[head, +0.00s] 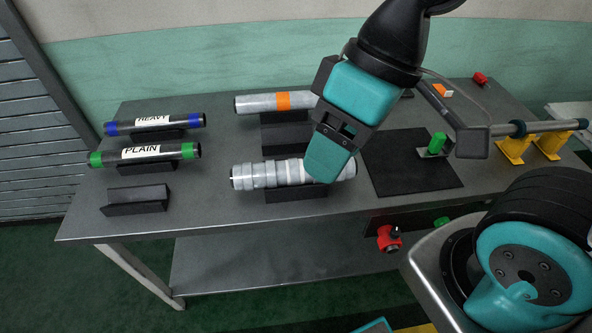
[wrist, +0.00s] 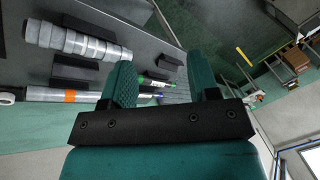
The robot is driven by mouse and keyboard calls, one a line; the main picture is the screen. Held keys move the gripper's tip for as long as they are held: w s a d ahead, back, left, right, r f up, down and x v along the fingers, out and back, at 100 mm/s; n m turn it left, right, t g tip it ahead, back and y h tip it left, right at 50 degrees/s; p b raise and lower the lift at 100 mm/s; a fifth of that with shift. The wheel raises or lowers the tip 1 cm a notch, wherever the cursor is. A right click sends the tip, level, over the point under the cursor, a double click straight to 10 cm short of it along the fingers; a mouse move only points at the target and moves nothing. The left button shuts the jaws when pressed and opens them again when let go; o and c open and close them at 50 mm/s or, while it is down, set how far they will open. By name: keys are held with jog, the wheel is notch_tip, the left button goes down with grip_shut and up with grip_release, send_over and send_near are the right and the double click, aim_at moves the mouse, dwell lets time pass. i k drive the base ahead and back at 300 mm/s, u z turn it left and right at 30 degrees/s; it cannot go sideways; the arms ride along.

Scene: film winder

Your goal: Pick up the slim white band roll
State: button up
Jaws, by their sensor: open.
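A grey-white roll (head: 255,176) with pale bands around it lies on a dark cradle at the front middle of the table. In the wrist view this pale roll (wrist: 78,42) is at the upper left, outside the jaws. No other roll in view shows white bands. My gripper (head: 326,162) points down and covers part of the roll's right half in the head view. In the wrist view the fingers of my gripper (wrist: 162,72) stand apart with nothing held between them. I cannot tell the gap between the fingertips and the roll.
Behind it lies a roll with an orange band (head: 283,101). At the left are the HEAVY tube (head: 153,122) with blue ends, the PLAIN tube (head: 142,153) with green ends, and an empty cradle (head: 137,199). A black mat (head: 405,180) lies at the right, near yellow brackets (head: 513,150).

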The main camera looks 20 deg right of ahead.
aim_at(246, 176)
jog(key=k, duration=1.2)
jog(key=u, duration=0.9)
jog(key=i, duration=1.3)
jog(key=z, duration=0.35)
